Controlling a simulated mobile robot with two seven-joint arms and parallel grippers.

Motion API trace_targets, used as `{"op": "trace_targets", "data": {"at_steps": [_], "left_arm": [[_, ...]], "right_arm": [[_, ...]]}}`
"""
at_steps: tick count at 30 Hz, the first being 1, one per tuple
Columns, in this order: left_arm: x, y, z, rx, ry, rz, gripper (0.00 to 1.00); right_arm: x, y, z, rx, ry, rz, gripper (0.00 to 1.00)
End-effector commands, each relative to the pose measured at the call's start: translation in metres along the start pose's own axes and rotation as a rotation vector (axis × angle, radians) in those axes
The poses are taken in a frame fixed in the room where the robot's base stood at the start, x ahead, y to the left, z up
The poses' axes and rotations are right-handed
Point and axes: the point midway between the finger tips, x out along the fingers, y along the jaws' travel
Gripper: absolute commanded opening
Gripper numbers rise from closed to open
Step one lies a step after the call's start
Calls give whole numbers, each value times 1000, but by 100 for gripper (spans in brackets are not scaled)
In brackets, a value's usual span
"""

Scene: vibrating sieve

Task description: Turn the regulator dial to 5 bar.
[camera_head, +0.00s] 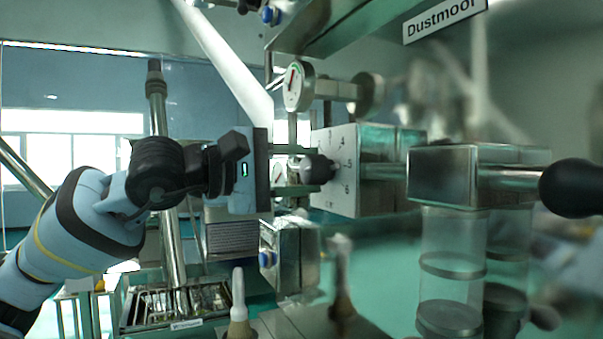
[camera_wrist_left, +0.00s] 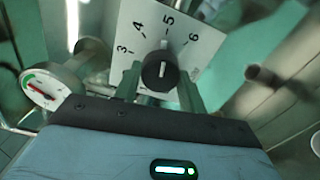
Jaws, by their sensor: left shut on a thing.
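The regulator dial is a dark round knob (camera_head: 320,168) on a white scale plate (camera_head: 340,192) with numbers such as 3, 4, 5 and 6. My left gripper (camera_head: 305,172) reaches it from the left and is shut on the knob. In the left wrist view the knob (camera_wrist_left: 160,72) sits between the two fingers (camera_wrist_left: 160,88). Its white line points up the picture, near the 5 on the scale plate (camera_wrist_left: 190,62); the exact setting is hard to tell. My right gripper is not in view.
A round pressure gauge (camera_head: 297,87) stands above and left of the plate; it also shows in the left wrist view (camera_wrist_left: 45,88). A metal block (camera_head: 455,177) with clear cylinders (camera_head: 452,250) is to the right, beside a black knob handle (camera_head: 575,187). A metal tray (camera_head: 170,305) lies below.

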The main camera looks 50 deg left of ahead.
Motion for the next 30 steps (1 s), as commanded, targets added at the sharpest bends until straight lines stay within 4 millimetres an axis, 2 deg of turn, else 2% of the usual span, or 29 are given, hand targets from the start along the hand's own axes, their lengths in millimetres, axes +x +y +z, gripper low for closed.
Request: {"op": "trace_targets", "data": {"at_steps": [17,18,22,30], "left_arm": [[0,1,1,33,-2,1,18],[0,0,1,33,-2,1,45],[0,0,0,33,-1,1,62],[0,0,0,32,-1,0,63]], "right_arm": [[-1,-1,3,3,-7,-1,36],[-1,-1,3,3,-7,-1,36],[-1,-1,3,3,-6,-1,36],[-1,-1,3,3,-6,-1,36]]}}
